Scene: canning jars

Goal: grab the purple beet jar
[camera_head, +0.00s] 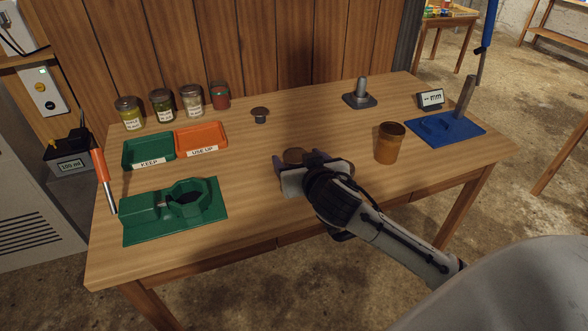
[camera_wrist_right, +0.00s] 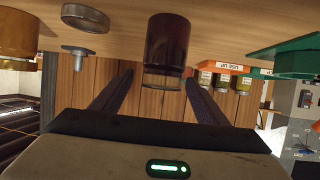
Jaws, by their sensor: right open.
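The purple beet jar (camera_wrist_right: 167,45) is dark red-purple and stands on the table. In the right wrist view, which is upside down, it sits between the fingers of my right gripper (camera_wrist_right: 160,92), with a visible gap on each side. In the head view only a round brown top (camera_head: 293,155), apparently this jar's, shows; my right gripper (camera_head: 314,166) hides what is below it. The right gripper is open, low over the middle of the table. I cannot tell how deep the jar is between the fingers. My left gripper is not in view.
An amber jar (camera_head: 389,143) stands right of the gripper. A grey disc (camera_wrist_right: 85,17) lies near the beet jar. A grey stand (camera_head: 359,95) is behind. Green (camera_head: 147,151) and orange (camera_head: 201,138) trays, several labelled jars and a green fixture (camera_head: 172,209) are at left.

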